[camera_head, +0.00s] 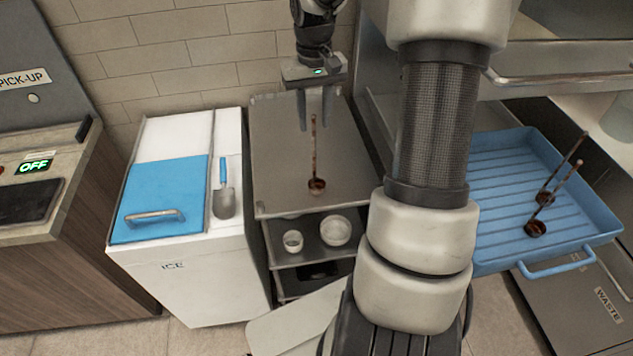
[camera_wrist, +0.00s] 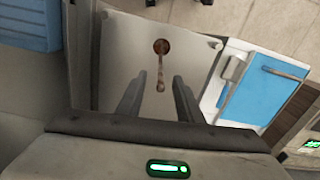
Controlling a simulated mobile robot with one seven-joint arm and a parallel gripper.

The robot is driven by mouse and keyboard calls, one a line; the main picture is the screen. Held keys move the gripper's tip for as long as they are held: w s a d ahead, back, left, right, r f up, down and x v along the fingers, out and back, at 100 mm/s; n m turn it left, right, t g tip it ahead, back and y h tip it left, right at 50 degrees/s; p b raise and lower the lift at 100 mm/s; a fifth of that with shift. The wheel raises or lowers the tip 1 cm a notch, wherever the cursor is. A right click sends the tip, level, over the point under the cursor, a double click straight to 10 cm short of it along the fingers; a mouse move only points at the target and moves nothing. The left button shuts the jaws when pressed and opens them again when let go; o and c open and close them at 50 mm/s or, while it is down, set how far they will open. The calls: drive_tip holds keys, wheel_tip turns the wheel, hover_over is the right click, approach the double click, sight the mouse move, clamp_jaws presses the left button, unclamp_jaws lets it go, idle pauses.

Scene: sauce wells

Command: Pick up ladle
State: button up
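A brown ladle (camera_head: 317,185) rests on the steel top of a shelved cart (camera_head: 280,150), its thin handle running toward my gripper. In the wrist view the ladle (camera_wrist: 161,47) shows its round bowl, with the handle reaching back between the fingers. My gripper (camera_head: 315,127) points down over the far part of the cart top. Its two fingers are apart, one on each side of the handle's end in both views, and a gap shows on either side in the wrist view (camera_wrist: 158,82). I cannot tell whether the fingertips are level with the handle.
Two similar ladles (camera_head: 537,228) stand tilted in a blue ribbed tray (camera_head: 490,185) on the right. A white ice bin (camera_head: 205,270) with a blue lid and a scoop (camera_head: 224,200) stands left of the cart. Cups (camera_head: 336,231) sit on the lower shelf. A brick wall is behind.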

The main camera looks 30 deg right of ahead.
drive_tip(key=shift+a+f, duration=0.1)
drive_tip(key=shift+f, duration=0.6)
clamp_jaws()
